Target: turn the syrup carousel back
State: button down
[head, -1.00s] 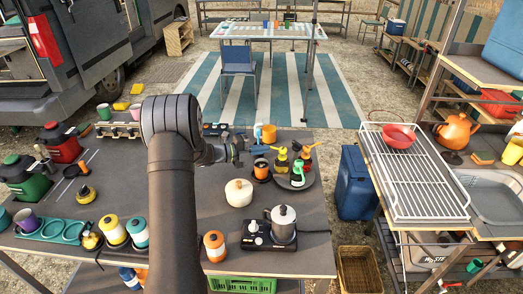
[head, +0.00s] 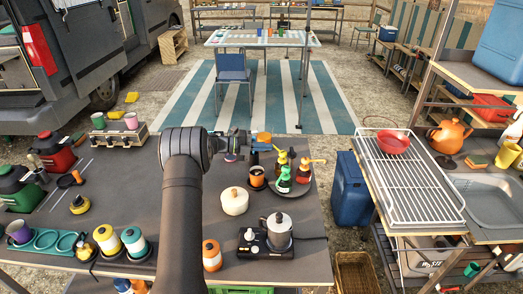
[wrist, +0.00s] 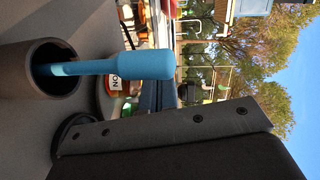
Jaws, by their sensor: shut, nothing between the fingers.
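The syrup carousel (head: 302,190) is a dark round tray on the right of the dark table, in the head view. My gripper (head: 247,144) is behind and left of the carousel, near the table's far edge and apart from the bottles. Its fingertips are small and partly hidden there. In the wrist view a dark bolted part of it fills the lower right; nothing is seen held.
A dark cup with orange inside (head: 257,178) stands left of the carousel. An orange mug (head: 262,138) is behind it. A blue-handled tool (wrist: 140,66) stands in a dark holder in the wrist view.

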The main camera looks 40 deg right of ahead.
jog(key=shift+d, duration=0.45)
dwell(0.3)
jog(key=w+d+v, duration=0.1)
jog(key=w+v, duration=0.1)
jog(key=v, duration=1.1)
jog(key=shift+d, duration=0.4)
jog(key=shift+r, duration=0.15)
